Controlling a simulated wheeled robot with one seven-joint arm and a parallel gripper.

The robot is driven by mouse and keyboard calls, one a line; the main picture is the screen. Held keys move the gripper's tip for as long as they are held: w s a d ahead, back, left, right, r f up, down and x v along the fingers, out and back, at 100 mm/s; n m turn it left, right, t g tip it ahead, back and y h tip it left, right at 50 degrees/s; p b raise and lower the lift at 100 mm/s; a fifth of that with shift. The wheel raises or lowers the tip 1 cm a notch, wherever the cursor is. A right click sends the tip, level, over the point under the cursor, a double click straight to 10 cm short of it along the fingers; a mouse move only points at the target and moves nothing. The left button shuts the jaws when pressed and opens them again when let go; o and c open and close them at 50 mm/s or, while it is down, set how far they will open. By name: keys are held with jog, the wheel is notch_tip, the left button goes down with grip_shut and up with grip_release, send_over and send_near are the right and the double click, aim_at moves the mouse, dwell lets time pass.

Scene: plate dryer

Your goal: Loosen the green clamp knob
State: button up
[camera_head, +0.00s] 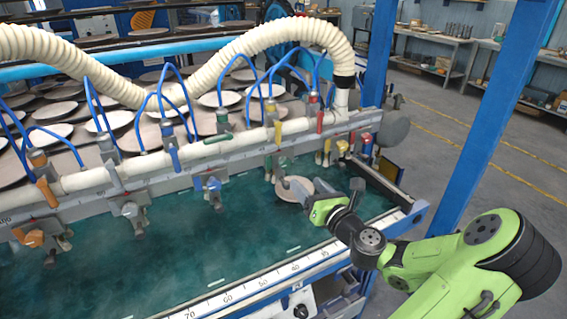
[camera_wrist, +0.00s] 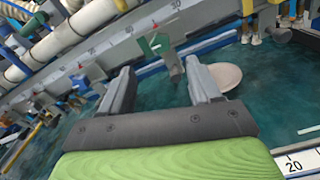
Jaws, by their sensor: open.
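The green clamp knob (camera_wrist: 155,43) shows in the wrist view, on a grey clamp fixed to the scale-marked rail. A metal clamp piece (camera_wrist: 173,64) hangs below and right of it. My gripper (camera_wrist: 158,70) is open and empty, its two fingers spread below the knob. The knob is ahead of the gap between the fingertips and apart from them. In the head view my gripper (camera_head: 320,187) is over the teal bed near its right end. I cannot clearly make out the knob in the head view.
A round plate (camera_head: 294,189) lies on the teal bed behind my gripper; it also shows in the wrist view (camera_wrist: 226,77). The rail (camera_head: 165,185) carries other clamps, including a blue one (camera_head: 208,186) and an orange one (camera_head: 30,237). A blue post (camera_head: 490,120) stands at the right.

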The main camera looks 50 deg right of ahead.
aim_at(287, 164)
jog(key=x, duration=1.2)
jog(key=shift+f, duration=0.1)
jog(key=shift+c, duration=0.4)
jog(key=c, duration=1)
